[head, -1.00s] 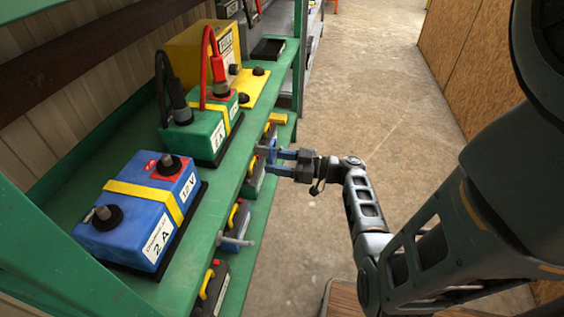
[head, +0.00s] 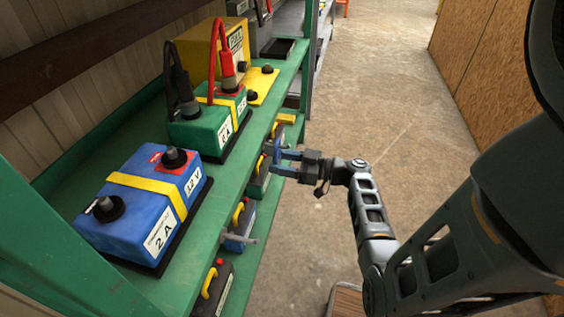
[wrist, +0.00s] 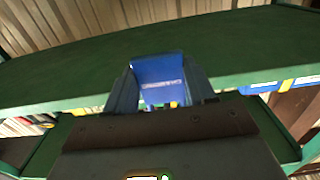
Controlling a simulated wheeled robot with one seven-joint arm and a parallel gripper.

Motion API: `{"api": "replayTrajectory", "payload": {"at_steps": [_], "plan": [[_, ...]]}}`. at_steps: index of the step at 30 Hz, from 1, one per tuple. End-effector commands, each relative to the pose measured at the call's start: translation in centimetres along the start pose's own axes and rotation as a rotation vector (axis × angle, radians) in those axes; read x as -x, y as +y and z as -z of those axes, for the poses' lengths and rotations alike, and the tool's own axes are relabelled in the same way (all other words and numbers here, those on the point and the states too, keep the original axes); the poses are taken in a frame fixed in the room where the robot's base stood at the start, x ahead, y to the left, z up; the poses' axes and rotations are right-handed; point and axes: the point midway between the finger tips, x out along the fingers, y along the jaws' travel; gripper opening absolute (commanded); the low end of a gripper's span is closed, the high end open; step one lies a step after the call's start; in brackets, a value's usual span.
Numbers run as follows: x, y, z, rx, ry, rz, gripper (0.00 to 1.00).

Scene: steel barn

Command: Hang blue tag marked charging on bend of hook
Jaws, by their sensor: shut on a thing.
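The blue tag (wrist: 158,72) is between the two fingers of my gripper (wrist: 160,98) in the wrist view. In the head view my gripper (head: 284,161) is beside the green shelf's right edge, pointing left, and the tag is hard to tell from the bluish fingers. A thin grey rod (head: 249,240), which looks like the hook, sticks out to the right below the upper shelf edge, nearer the camera than my gripper. Its bend is too small to make out. The tag is apart from it.
A blue battery (head: 140,215) and a green one (head: 207,125) with black and red clamps stand on the green shelf (head: 215,215). A yellow charger (head: 215,50) is farther back. More batteries (head: 213,285) fill the lower shelf. The floor (head: 370,90) to the right is clear.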

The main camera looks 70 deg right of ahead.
Motion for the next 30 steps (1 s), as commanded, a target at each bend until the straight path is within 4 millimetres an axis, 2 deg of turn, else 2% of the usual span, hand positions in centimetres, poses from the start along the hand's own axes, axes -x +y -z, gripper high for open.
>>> {"api": "replayTrajectory", "payload": {"at_steps": [5, 6, 14, 23, 26, 30], "plan": [[0.0, 0.0, 0.0, 0.000, 0.000, 0.000, 0.37], [0.0, 0.0, 0.0, 0.000, 0.000, 0.000, 0.58], [0.0, 0.0, 0.0, 0.000, 0.000, 0.000, 0.83], [0.2, 0.0, 0.0, 0.000, 0.000, -0.001, 0.84], [1.2, 0.1, -0.1, 0.000, 0.000, -0.002, 0.84], [3.5, 0.1, -0.1, 0.000, 0.000, -0.004, 0.84]]}}
